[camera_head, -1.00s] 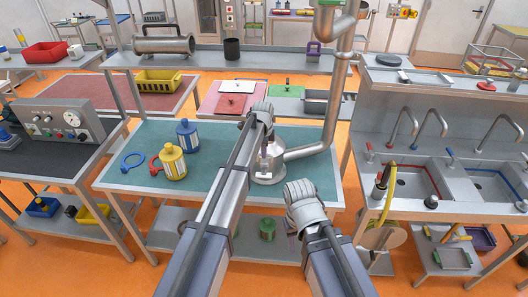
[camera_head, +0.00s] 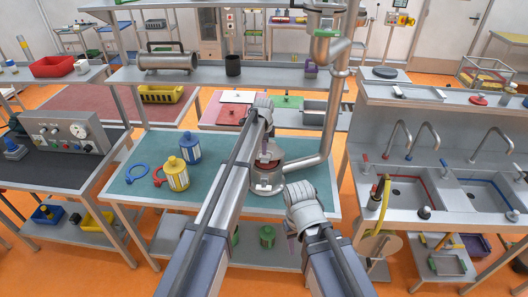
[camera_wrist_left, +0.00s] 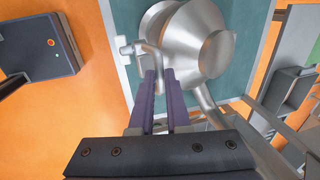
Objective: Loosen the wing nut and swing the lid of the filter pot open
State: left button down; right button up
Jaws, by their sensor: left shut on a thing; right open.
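The silver filter pot (camera_head: 268,189) stands near the right end of the teal-topped table, with a thick pipe joining its right side. Its lid (camera_wrist_left: 165,22) appears tilted up from the pot, and a dark reddish opening shows below it in the head view. My left gripper (camera_head: 268,156) is above the pot. In the left wrist view its purple fingers (camera_wrist_left: 160,75) are shut on a silver lid handle (camera_wrist_left: 153,57). My right gripper (camera_head: 293,243) is open and empty, in front of the table edge.
A blue canister (camera_head: 188,147), a yellow canister (camera_head: 176,175), a blue ring (camera_head: 135,173) and a red ring (camera_head: 159,175) sit at the table's left. A vertical pipe (camera_head: 330,110) rises behind the pot. A sink bench (camera_head: 440,185) stands on the right.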

pick_arm(q)
jog(key=w+r+p, duration=0.2)
jog(key=w+r, duration=0.1)
jog(key=shift+w+r+p, duration=0.3)
jog(key=shift+w+r, duration=0.05)
jog(key=shift+w, duration=0.05)
jog(key=shift+w+r+p, duration=0.3)
jog(key=shift+w+p, duration=0.05)
jog(key=shift+w, duration=0.3)
jog(key=c, duration=1.2)
grip_release()
jog(key=shift+c, duration=0.2)
jog(key=shift+o, duration=0.4)
jog(key=shift+w+f, duration=0.2)
jog(key=shift+f, duration=0.05)
jog(key=shift+s+r, duration=0.1)
jog(key=shift+s, duration=0.1)
